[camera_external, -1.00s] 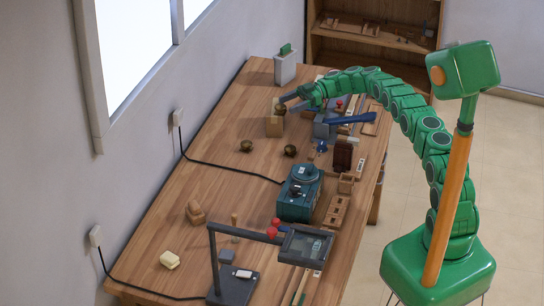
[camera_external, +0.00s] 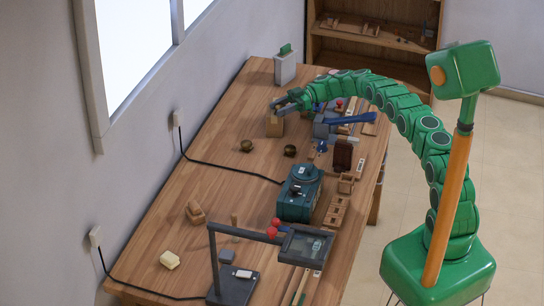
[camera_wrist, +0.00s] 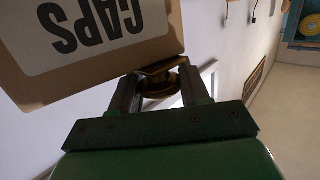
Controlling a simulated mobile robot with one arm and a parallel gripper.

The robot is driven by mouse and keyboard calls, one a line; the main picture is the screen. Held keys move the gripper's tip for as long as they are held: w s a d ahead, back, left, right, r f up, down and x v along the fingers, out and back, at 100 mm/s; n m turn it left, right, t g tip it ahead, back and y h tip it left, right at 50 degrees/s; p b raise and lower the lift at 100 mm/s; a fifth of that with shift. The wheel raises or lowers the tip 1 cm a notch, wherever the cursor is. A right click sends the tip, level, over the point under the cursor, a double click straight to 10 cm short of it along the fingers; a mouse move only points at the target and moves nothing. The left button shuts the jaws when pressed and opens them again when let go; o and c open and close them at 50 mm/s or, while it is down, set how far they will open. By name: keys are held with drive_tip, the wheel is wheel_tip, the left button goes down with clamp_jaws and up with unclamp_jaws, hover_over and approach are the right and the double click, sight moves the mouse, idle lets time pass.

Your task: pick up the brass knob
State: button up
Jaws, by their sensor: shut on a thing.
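In the outside view the held knob is mostly hidden by the gripper. Two more dark brass knobs, one at left (camera_external: 246,146) and one at right (camera_external: 290,151), rest on the table nearer the camera.
The box, marked "CAPS" (camera_wrist: 95,30), is close beside the fingers in the wrist view. A teal machine (camera_external: 299,192), a blue-handled tool (camera_external: 350,119) and small wooden trays (camera_external: 336,211) stand along the right side. A grey bin (camera_external: 285,68) is behind. The left-middle tabletop is mostly clear.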

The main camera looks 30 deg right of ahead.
sight(281, 106)
drive_tip(key=shift+c, duration=0.5)
drive_tip(key=shift+r, duration=1.6)
drive_tip(key=shift+s+d+r, duration=0.2)
drive_tip(key=shift+s+r, duration=0.75)
drive_tip(key=shift+r, duration=0.15)
drive_tip(key=s+d+r, duration=0.2)
drive_tip(key=s+r, duration=0.5)
drive_tip(key=s, duration=0.4)
drive_tip(key=shift+s+r, duration=0.25)
drive_tip(key=shift+r, duration=0.15)
